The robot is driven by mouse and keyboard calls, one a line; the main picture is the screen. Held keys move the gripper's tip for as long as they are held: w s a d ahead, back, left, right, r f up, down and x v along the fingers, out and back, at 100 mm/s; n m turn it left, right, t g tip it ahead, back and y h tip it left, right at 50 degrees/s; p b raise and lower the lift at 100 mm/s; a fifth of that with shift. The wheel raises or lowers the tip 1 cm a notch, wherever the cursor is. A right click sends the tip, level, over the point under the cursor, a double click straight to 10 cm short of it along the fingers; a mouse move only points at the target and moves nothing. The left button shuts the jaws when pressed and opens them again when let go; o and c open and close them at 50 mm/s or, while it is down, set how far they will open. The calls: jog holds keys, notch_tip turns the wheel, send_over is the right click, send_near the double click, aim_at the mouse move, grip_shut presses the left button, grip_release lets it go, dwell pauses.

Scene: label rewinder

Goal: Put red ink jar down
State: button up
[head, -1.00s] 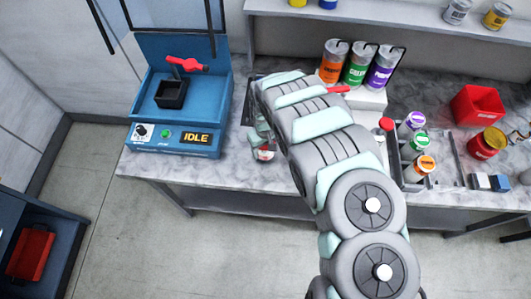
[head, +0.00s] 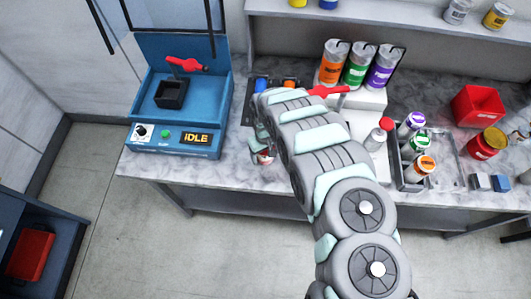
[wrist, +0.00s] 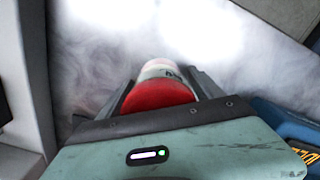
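The red ink jar (wrist: 160,93), white with a red lid, sits between the two fingers of my gripper (wrist: 165,88) in the wrist view. The fingers lie close along both its sides, and the lid faces the camera. In the head view, the jar (head: 265,158) shows as a small red and white patch below my gripper (head: 258,143), over the front part of the marble counter (head: 225,168). My arm covers much of the gripper there. I cannot tell whether the jar's base touches the counter.
The blue machine (head: 180,125) reading IDLE stands left. A dark tray with blue and orange items (head: 262,84) lies behind my gripper. Large ink cans stand behind.

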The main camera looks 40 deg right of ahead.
jog(key=shift+o, duration=0.9)
notch_tip(320, 180, up, 11)
jog(key=shift+r+p, duration=0.2)
jog(key=shift+p, duration=0.2)
jog(key=shift+o, duration=0.4)
jog(key=shift+r, duration=0.45)
